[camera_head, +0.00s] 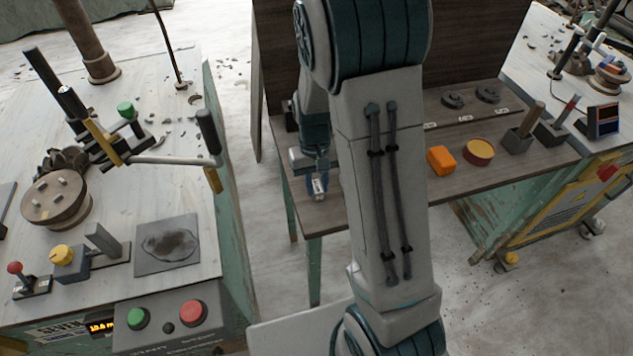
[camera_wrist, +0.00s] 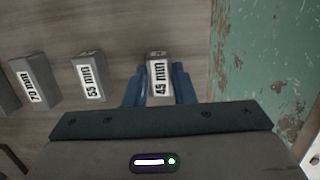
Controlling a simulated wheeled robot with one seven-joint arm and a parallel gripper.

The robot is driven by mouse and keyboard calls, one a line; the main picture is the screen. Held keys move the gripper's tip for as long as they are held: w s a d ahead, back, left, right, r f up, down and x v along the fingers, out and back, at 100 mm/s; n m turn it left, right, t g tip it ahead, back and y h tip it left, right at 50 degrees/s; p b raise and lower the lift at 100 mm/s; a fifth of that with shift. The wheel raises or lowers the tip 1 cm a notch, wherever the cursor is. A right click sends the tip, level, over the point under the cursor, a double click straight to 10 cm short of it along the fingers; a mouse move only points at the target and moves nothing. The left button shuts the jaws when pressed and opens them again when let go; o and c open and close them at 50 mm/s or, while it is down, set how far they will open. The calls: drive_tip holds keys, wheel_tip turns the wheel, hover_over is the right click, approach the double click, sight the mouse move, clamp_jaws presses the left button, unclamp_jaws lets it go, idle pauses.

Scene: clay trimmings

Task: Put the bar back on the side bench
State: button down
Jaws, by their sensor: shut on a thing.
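My gripper (camera_head: 318,178) is at the left end of the dark wooden side bench (camera_head: 330,213), near its front. Its blue fingers show in the wrist view (camera_wrist: 159,86), shut on a grey bar (camera_wrist: 158,77) with a white "45 mm" label. The bar also shows small in the head view (camera_head: 319,188). I cannot tell whether the bar touches the bench top. In the wrist view a "55 mm" bar (camera_wrist: 88,76) and a "70 mm" bar (camera_wrist: 35,80) are in a row to its left, apart from my fingers.
A worn green surface (camera_wrist: 265,60) is right of my gripper in the wrist view. A machine table (camera_head: 185,275) with levers and buttons is at left.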

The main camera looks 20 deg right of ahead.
sight(315, 181)
drive_tip(key=shift+f, duration=0.2)
drive_tip(key=c, duration=1.2)
unclamp_jaws()
drive_tip(key=shift+r, duration=0.15)
wheel_tip(315, 181, up, 11)
drive_tip(key=w, duration=0.2)
drive_tip(key=s+r+t, duration=0.2)
drive_tip(key=s+r, duration=0.1)
drive_tip(key=s, duration=0.5)
drive_tip(key=s+r+t, duration=0.2)
drive_tip(key=s+r, duration=0.1)
drive_tip(key=s, duration=0.5)
drive_tip(key=shift+r+t+p, duration=0.2)
drive_tip(key=shift+t+p, duration=0.1)
drive_tip(key=shift+p, duration=0.1)
